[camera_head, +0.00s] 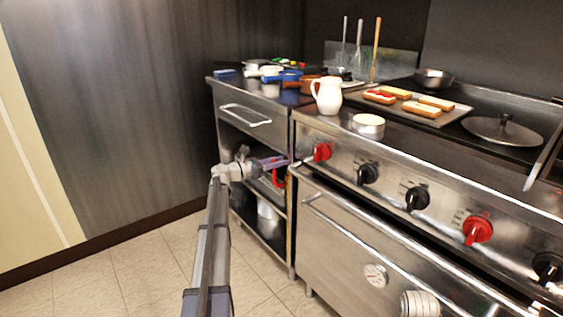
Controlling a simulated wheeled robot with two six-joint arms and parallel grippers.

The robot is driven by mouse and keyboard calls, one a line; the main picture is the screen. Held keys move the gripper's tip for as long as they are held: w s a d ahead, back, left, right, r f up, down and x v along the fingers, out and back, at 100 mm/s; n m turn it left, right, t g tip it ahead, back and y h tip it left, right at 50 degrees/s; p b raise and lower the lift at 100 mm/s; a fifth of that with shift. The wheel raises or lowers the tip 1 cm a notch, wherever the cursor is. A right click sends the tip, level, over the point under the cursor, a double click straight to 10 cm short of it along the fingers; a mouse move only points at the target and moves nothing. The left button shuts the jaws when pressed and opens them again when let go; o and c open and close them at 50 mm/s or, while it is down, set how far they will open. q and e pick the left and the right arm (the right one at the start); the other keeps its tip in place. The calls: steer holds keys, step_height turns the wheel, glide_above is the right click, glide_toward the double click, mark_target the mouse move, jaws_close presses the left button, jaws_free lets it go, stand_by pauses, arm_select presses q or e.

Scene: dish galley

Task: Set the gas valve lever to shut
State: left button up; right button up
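A red lever-like part (279,179), probably the gas valve lever, shows in the head view just inside the open side of the steel cabinet, left of the stove. It is small and partly covered by my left gripper, so its exact angle cannot be read. My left gripper (286,162) reaches in from the left with its fingers pointing right, just above the red part. Whether it touches the red part, and whether its fingers are open, cannot be told. My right gripper is not in view.
The stove front (350,215) stands close right, with a red knob (322,152), black knobs (417,198) and another red knob (477,231). A white jug (327,96) stands on top. A pot (268,219) sits on the lower cabinet shelf. The tiled floor (150,272) at left is clear.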

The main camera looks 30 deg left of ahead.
arm_select(q)
steer(key=shift+w+d, duration=0.25)
steer(key=shift+w, duration=0.05)
jaws_close()
stand_by(1.4)
